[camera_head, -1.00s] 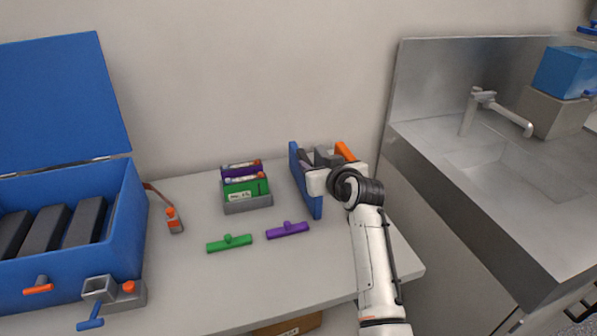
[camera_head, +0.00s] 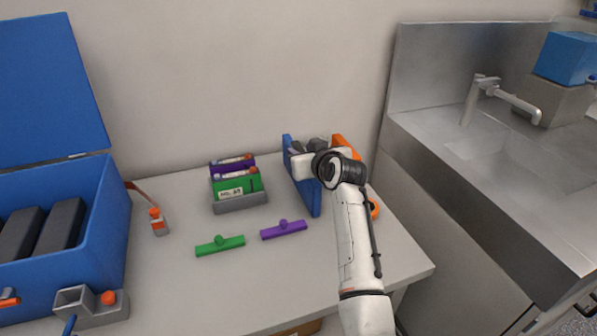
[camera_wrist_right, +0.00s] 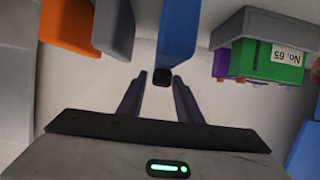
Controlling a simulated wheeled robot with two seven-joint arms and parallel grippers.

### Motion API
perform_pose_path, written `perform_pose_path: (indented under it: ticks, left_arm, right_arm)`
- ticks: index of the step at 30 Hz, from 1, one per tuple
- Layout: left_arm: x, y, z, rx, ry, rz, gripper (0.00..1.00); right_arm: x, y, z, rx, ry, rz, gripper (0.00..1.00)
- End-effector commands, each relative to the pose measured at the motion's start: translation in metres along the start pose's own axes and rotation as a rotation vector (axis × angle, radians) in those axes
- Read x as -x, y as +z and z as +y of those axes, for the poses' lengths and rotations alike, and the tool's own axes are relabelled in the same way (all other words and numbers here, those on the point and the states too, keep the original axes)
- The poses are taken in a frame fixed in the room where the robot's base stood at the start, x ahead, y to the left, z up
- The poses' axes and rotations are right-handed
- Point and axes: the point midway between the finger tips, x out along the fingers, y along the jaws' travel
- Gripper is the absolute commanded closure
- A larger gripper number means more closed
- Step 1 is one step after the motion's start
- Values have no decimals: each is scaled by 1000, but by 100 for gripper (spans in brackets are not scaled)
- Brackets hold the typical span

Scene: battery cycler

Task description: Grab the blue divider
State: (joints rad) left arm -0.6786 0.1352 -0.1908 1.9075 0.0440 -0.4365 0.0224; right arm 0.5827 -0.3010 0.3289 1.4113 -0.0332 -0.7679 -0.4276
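The blue divider (camera_head: 306,192) stands upright on the table, at the left of a small group with grey parts and an orange panel (camera_head: 350,147). It also shows at the top of the right wrist view (camera_wrist_right: 179,35). My right gripper (camera_wrist_right: 160,82) is open, its two dark fingers apart. A small dark block (camera_wrist_right: 162,77) shows between the fingertips; I cannot tell what it belongs to. In the head view my right gripper (camera_head: 312,158) is over the group, hiding part of it. My left gripper is not in view.
A green bar (camera_head: 220,246) and a purple bar (camera_head: 284,230) lie in front. A blue case (camera_head: 105,225) is at far left, a sink (camera_head: 500,150) at right. The table's front is mostly clear.

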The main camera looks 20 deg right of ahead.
Motion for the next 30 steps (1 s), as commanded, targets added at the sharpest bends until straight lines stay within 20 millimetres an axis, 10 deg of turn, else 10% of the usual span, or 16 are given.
perform_pose_path:
  ticks: [5,18,30]
  left_arm:
    - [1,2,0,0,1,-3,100]
    - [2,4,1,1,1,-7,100]
    - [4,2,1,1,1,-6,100]
  right_arm:
    - [0,0,0,0,0,0,99]
    - [1,-5,0,0,1,5,100]
    - [28,-71,1,2,2,9,100]
